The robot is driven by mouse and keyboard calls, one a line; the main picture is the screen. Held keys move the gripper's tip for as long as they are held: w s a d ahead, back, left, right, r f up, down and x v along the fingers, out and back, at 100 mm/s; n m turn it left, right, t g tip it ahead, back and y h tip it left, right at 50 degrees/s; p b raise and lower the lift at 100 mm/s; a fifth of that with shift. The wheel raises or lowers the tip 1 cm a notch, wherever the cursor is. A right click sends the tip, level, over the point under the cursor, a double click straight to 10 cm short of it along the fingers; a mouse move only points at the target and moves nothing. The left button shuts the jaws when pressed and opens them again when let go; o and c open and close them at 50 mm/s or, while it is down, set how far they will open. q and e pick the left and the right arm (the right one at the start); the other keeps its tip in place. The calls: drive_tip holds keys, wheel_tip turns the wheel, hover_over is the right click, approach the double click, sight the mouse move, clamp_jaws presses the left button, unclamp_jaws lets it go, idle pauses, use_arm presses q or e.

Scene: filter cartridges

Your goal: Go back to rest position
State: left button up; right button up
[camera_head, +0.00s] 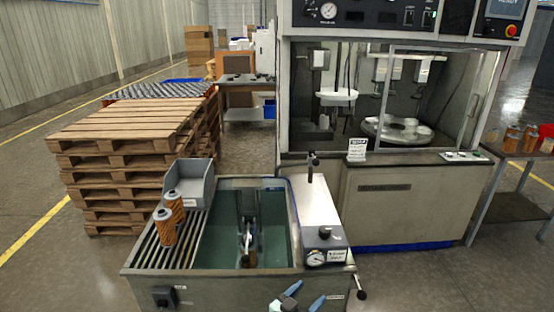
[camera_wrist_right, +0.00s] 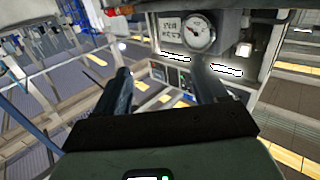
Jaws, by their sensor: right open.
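My right gripper (camera_head: 304,297) shows at the bottom edge of the head view, in front of the test tank (camera_head: 140,273). Its two blue fingers are apart with nothing between them. In the right wrist view the gripper (camera_wrist_right: 164,85) is also open and empty, with the pressure gauge (camera_wrist_right: 198,32) beyond it. My left gripper is not in view. Two orange filter cartridges, a front one (camera_head: 165,229) and a rear one (camera_head: 175,206), stand upright on the slatted rack left of the basin. A dark fixture (camera_head: 248,228) stands in the basin, with an orange-brown part low on it.
A grey bin (camera_head: 190,178) sits behind the rack. Stacked wooden pallets (camera_head: 125,130) stand at the left. A large machine (camera_head: 405,205) stands behind the tank. A side table (camera_head: 514,212) at the right holds more orange cartridges and a red item. Floor is open at the lower right.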

drive_tip(key=d+f+n+y+p, duration=0.1)
drive_tip(key=d+f+n+y, duration=0.3)
drive_tip(key=f, duration=0.7)
drive_tip(key=s+d+f+g+y+p, duration=0.25)
drive_tip(key=s+f+g+y, duration=0.3)
drive_tip(key=s+f, duration=0.65)
use_arm(q)
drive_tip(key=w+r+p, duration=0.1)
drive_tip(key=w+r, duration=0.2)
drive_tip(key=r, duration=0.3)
drive_tip(key=shift+p, duration=0.3)
use_arm(e)
drive_tip(key=s+a+f+g+y, duration=0.1)
drive_tip(key=s+g+y, duration=0.2)
drive_tip(key=s, duration=1)
drive_tip(key=s+a+f+g+y, duration=0.1)
drive_tip(key=s+g, duration=0.4)
drive_tip(key=s, duration=0.8)
drive_tip(key=shift+s+a+f+y, duration=0.2)
drive_tip(key=shift+f+y, duration=0.45)
drive_tip(key=shift+y, duration=0.3)
